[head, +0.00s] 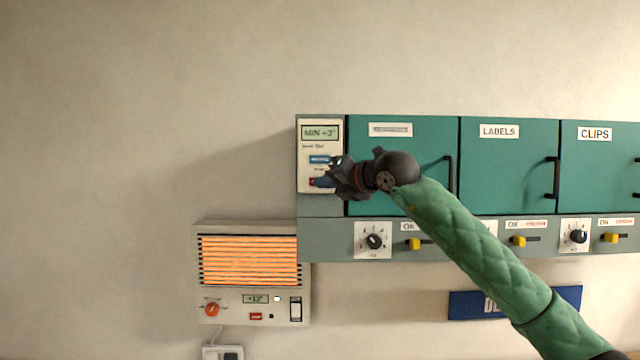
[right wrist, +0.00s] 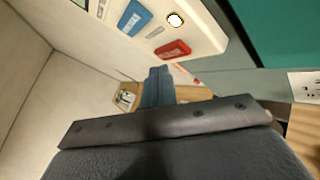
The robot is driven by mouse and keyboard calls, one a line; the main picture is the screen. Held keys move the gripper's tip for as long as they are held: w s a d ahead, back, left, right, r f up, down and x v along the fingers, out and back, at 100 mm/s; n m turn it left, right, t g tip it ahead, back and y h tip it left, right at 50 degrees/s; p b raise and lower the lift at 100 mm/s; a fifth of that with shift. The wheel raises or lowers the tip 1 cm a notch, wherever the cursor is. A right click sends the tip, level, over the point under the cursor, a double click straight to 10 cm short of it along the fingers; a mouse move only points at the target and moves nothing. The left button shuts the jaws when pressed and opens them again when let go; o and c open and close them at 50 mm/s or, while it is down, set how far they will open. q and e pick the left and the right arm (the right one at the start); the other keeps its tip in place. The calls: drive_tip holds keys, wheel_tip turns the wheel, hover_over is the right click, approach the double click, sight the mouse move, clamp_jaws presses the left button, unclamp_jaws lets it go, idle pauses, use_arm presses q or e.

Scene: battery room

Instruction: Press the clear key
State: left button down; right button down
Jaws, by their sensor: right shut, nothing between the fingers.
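A pale control panel (head: 306,150) with a display reading about "MIN +3°" (head: 320,132) is fixed at the left end of the teal cabinet row. It carries a blue key (head: 318,159) and, below it, a red key (head: 312,182). In the right wrist view, the blue key (right wrist: 134,18) and red key (right wrist: 173,50) show with a round white light (right wrist: 175,19). Their lettering is too small to read. My right gripper (head: 322,181) is shut and empty; its blue fingertips (right wrist: 157,74) are close to the red key. Contact cannot be told. My left gripper is not in view.
Teal cabinet doors (head: 510,170) with black handles continue right. Below them runs a grey strip with knobs (head: 374,241) and yellow sliders (head: 414,244). A heater (head: 248,225) with a glowing grille, display, knob and switch hangs lower left. The wall left of the panel is bare.

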idle(0.4)
drive_tip(key=shift+w+b, duration=0.45)
drive_tip(key=shift+w, duration=0.35)
idle(0.7)
drive_tip(key=shift+b, duration=0.3)
drive_tip(key=shift+s+f+b, duration=0.1)
drive_tip(key=shift+s+b, duration=0.4)
drive_tip(key=shift+b, duration=0.1)
drive_tip(key=shift+s, duration=0.3)
